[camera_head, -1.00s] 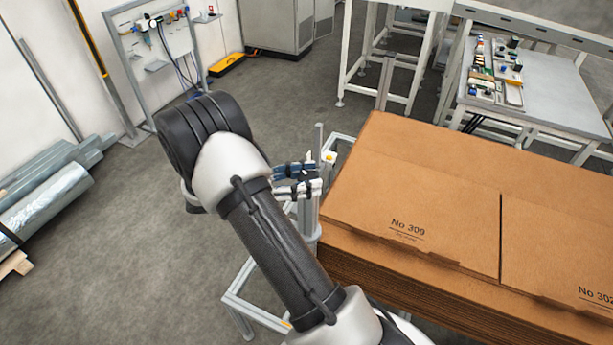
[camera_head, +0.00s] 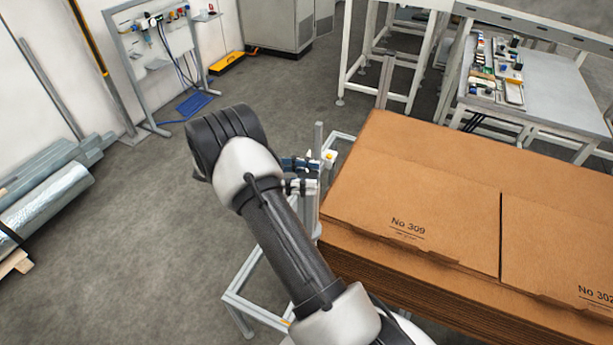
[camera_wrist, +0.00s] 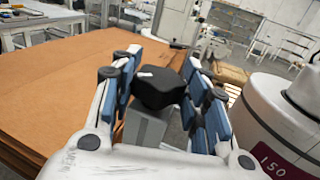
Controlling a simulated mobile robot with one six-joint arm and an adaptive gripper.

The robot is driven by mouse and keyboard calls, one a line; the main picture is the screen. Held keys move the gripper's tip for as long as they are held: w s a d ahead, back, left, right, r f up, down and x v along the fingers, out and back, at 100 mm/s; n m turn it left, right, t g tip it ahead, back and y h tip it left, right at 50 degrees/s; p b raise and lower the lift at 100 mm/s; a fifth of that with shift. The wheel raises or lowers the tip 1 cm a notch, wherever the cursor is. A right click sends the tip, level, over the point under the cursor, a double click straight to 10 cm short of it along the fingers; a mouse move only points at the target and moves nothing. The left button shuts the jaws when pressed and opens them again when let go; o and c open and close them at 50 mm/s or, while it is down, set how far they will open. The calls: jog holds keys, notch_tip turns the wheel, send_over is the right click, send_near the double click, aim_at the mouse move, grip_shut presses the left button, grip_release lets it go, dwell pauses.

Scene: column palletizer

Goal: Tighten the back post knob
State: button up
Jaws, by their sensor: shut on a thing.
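The back post knob (camera_wrist: 160,84) is black and lobed, with a small white mark on its left part, in the middle of the wrist view. My gripper (camera_wrist: 162,92) is shut on it, with blue-padded fingers on both sides. A grey post part (camera_wrist: 146,126) shows just below the knob. In the head view my gripper (camera_head: 304,174) is at the upright metal post (camera_head: 318,140), beside the cardboard stack's left corner. The knob itself is hidden there behind my arm and fingers.
A tall stack of flat cardboard (camera_head: 420,190) stands close to the right of my gripper. A low metal frame (camera_head: 240,300) is below my arm. A workbench with parts (camera_head: 550,100) is at the back right. The floor on the left is clear up to foil-wrapped rolls (camera_head: 50,195).

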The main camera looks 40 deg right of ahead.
jog(key=o, duration=1.1)
